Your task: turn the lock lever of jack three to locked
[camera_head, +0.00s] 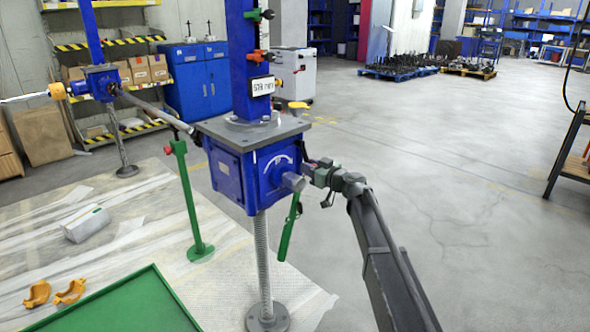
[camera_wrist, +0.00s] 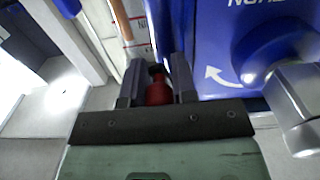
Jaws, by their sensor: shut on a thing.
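The near jack is a blue gearbox (camera_head: 238,176) under a grey plate on a threaded spindle. A white label (camera_head: 263,86) on its blue column seems to end in 3. My gripper (camera_head: 312,170) is at the right side of the gearbox. In the wrist view its two dark fingers (camera_wrist: 157,72) are shut on a red knob (camera_wrist: 159,92), seemingly the lock lever's end. The fingers hide most of the lever, so its angle cannot be told. A blue housing face (camera_wrist: 222,60) with a white curved arrow is beside the fingers.
A grey shaft (camera_head: 292,182) with a hanging green handle (camera_head: 289,228) sticks out close to my gripper. A green post (camera_head: 188,205) stands left of the jack. A green tray (camera_head: 120,305) lies in front. The floor to the right is open.

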